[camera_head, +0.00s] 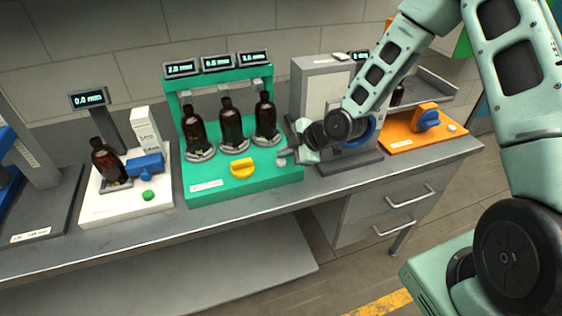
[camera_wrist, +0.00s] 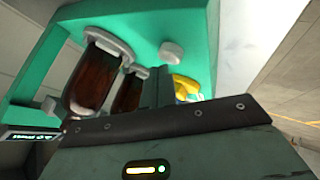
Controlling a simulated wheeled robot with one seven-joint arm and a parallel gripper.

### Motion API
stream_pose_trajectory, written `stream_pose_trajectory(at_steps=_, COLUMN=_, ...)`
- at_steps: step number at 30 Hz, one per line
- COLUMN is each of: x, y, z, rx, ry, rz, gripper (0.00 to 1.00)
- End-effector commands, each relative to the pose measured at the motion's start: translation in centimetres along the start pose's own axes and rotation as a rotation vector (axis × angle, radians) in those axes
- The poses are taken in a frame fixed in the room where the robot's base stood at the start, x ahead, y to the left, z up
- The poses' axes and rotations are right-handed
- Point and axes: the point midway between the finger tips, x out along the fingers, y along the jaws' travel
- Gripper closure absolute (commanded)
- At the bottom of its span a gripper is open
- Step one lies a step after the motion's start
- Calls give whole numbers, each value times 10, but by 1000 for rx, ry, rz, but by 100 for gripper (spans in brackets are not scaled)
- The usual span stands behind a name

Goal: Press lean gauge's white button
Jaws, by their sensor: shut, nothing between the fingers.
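The green three-bottle station (camera_head: 245,186) stands mid-bench, with three amber bottles in cradles under three small displays. A round white button (camera_wrist: 171,52) sits on its green base in the wrist view, bare and just beyond my fingertips. My gripper (camera_head: 287,156) is shut and empty at the station's right front corner, close to that button. In the wrist view the fingers (camera_wrist: 168,90) show partly, beside the yellow knob (camera_wrist: 187,88). Another white button (camera_head: 452,127) is on the orange station (camera_head: 400,146) at the right. The station labels are too small to read.
A white station (camera_head: 110,207) with one bottle, a blue knob and a green button (camera_head: 148,196) stands at the left. A grey machine (camera_head: 315,88) stands close behind and right of my gripper. The bench's front edge is clear.

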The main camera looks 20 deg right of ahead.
Motion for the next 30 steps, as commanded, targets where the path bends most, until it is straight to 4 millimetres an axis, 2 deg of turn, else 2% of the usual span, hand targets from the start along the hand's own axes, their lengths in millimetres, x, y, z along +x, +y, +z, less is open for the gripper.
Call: stream_pose_trajectory(at_steps=30, x=6, y=-4, z=4, rx=0, ry=0, rz=0, gripper=100)
